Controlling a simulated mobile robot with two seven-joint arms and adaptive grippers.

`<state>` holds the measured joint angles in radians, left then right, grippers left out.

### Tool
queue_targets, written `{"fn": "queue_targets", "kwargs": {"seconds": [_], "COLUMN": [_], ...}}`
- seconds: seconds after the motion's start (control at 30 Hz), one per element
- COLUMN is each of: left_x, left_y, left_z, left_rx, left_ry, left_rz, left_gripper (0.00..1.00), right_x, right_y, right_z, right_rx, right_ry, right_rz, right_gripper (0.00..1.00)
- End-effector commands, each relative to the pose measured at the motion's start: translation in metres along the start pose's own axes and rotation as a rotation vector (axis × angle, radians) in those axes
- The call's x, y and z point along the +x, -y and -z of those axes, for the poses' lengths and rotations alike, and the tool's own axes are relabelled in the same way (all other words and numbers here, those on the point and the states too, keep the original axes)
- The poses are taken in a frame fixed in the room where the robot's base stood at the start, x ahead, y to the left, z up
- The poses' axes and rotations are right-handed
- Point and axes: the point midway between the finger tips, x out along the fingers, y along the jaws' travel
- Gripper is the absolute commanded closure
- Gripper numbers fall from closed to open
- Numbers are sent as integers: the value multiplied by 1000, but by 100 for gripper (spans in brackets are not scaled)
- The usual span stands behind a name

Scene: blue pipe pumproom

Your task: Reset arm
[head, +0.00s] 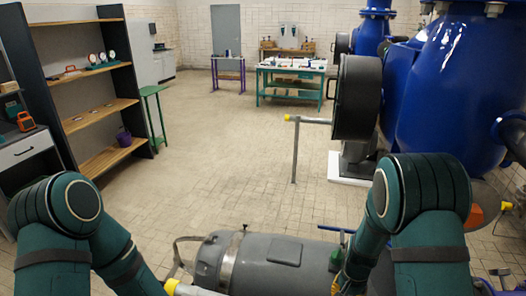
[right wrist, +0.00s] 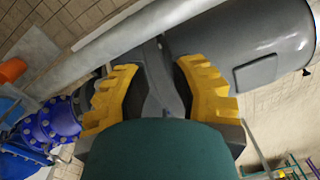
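My right arm (head: 425,200) is bent at the right of the head view, its forearm running down toward the grey motor. In the right wrist view my right gripper (right wrist: 155,68) has its two yellow fingers spread apart. A narrow grey part shows between the fingers; I cannot tell whether they touch it. My left arm (head: 65,210) is bent at the lower left, and its forearm leaves the head view at the bottom edge. The left gripper is out of view.
A grey motor (head: 275,262) lies just ahead, close to my right gripper. A grey rail (head: 312,121) with a yellow end stands beyond it. Blue pumps (head: 455,90) fill the right, black shelves (head: 95,95) the left. A green table (head: 290,82) stands far back; the middle floor is clear.

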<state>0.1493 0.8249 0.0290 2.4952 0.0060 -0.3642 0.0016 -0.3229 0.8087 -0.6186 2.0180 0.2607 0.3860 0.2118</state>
Motion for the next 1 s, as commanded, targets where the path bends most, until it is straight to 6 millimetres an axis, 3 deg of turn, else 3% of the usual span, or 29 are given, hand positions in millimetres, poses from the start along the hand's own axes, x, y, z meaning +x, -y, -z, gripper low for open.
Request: {"fn": "queue_targets", "kwargs": {"seconds": [0.03,0.17,0.3,0.4,0.5,0.6,1.0], "left_x": [13,32,56,74,86,92,92], "left_y": [5,11,20,27,31,33,33], "left_z": [-3,-8,-15,-20,-24,-26,-26], "left_rx": [1,3,5,7,9,11,12], "left_ry": [4,11,21,30,36,39,40], "left_rz": [1,2,4,6,7,7,7], "left_gripper": [53,53,53,53,53,53,53], "right_x": [26,72,119,142,152,153,150], "right_y": [-4,-3,4,14,24,32,36], "right_z": [-13,-48,-99,-137,-165,-181,-188], "right_rx": [-23,-107,-223,-305,-366,-402,-420], "right_ry": [14,24,29,22,4,-12,-24], "right_rz": [4,40,121,204,283,337,365], "right_gripper": [77,77,77,77,77,77,77]}}
